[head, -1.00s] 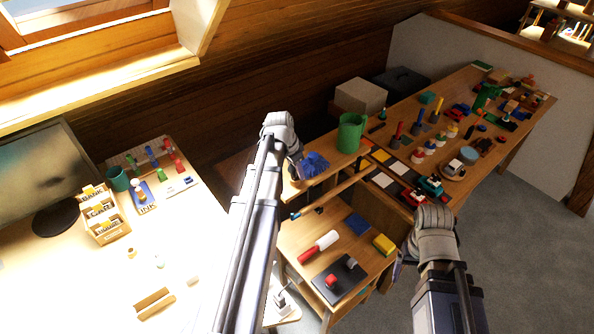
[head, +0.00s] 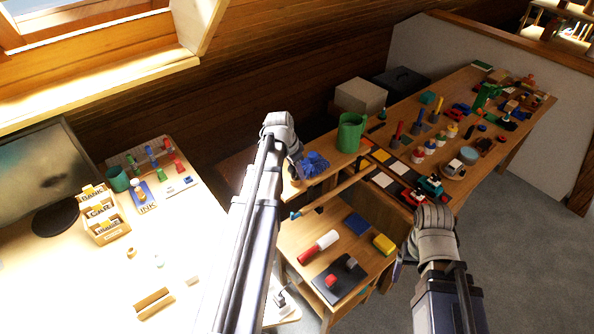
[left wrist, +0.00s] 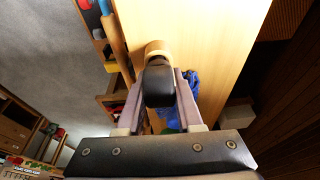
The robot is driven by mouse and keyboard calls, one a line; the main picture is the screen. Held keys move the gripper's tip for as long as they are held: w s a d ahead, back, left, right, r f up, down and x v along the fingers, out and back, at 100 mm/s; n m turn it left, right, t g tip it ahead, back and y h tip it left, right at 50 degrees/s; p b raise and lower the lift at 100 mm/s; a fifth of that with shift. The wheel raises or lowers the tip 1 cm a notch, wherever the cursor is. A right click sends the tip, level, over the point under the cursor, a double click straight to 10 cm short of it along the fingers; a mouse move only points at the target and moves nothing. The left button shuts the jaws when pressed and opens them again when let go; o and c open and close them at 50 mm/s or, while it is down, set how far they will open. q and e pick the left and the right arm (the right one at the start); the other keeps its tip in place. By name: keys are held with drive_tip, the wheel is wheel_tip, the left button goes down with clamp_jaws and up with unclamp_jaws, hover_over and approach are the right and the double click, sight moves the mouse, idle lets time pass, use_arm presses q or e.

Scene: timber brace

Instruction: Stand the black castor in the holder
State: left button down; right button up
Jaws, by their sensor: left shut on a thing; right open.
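My left gripper (left wrist: 160,100) is shut on a black, round-cornered piece (left wrist: 159,84), which I take for the black castor. A tan rounded piece (left wrist: 157,49) shows just beyond it in the left wrist view; I cannot tell whether it belongs to the castor or to something behind. In the head view my left gripper (head: 297,172) is over the near end of the wooden bench, beside a blue crumpled cloth (head: 316,163), and what it holds is hidden. My right gripper (head: 399,262) is open, by the lower shelf's right side. I cannot make out the holder with certainty.
A green mug (head: 350,132) stands beyond the cloth. Several upright coloured pieces and capped white pots (head: 430,147) stand farther along the bench. The lower shelf holds a red-and-white cylinder (head: 319,246), a yellow block (head: 383,243) and a black plate (head: 339,280). A desk with a monitor is at left.

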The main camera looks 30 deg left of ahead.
sight(291, 167)
use_arm(q)
drive_tip(key=shift+f+b, duration=0.35)
drive_tip(key=shift+f, duration=0.05)
drive_tip(key=shift+r, duration=0.1)
drive_tip(key=shift+c, duration=2.4)
unclamp_jaws()
drive_tip(key=p+v, duration=0.7)
drive_tip(key=v, duration=0.1)
drive_tip(key=shift+p, duration=0.4)
drive_tip(key=shift+w, duration=0.1)
